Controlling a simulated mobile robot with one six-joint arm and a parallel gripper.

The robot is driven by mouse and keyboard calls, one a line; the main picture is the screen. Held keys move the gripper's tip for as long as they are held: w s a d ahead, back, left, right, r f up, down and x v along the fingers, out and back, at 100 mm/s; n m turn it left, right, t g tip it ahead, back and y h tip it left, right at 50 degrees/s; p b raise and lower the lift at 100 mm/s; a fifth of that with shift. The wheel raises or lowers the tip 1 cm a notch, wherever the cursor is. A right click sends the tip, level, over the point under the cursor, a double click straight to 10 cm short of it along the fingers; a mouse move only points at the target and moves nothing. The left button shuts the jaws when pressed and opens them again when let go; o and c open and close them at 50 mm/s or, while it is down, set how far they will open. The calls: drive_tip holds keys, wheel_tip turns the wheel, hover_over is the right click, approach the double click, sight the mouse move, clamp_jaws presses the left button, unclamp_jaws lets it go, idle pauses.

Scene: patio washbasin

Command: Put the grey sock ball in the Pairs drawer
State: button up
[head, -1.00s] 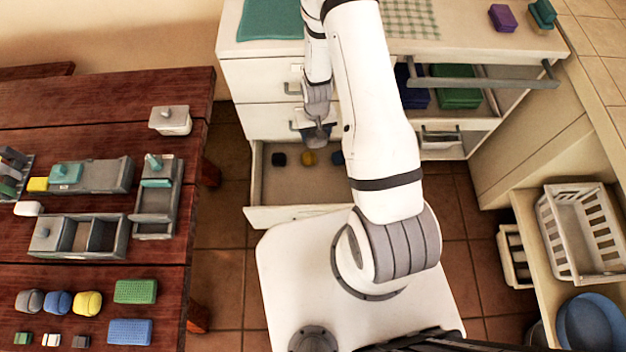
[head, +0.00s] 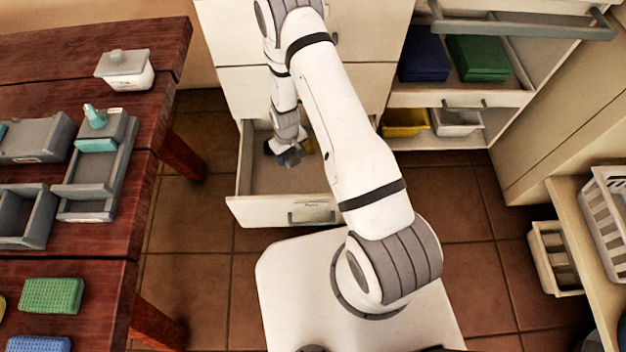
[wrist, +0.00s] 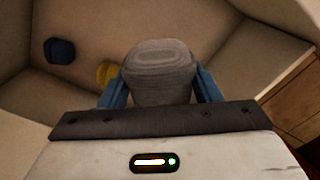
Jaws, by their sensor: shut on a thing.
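The grey sock ball (wrist: 160,72) is between the two blue fingers of my gripper (wrist: 160,90) in the wrist view, and the gripper is shut on it. In the head view my gripper (head: 290,157) is down inside the open lower drawer (head: 258,211). The held ball cannot be made out there. In the wrist view a dark blue ball (wrist: 60,51) and a yellow ball (wrist: 107,72) lie on the drawer floor beyond the held ball. Whether the grey ball touches the floor I cannot tell.
The wooden table (head: 160,130) with grey trays stands on the left. On the right, shelves hold blue (head: 423,55) and green (head: 478,58) stacks and a yellow bin (head: 405,122). The drawer's near part is clear.

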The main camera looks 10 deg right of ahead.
drive_tip(key=n+b, duration=0.2)
drive_tip(key=b, duration=0.6)
approach(286, 190)
wheel_tip(286, 190, down, 6)
drive_tip(key=b, duration=0.4)
drive_tip(key=shift+w, duration=0.1)
drive_tip(key=o, duration=1)
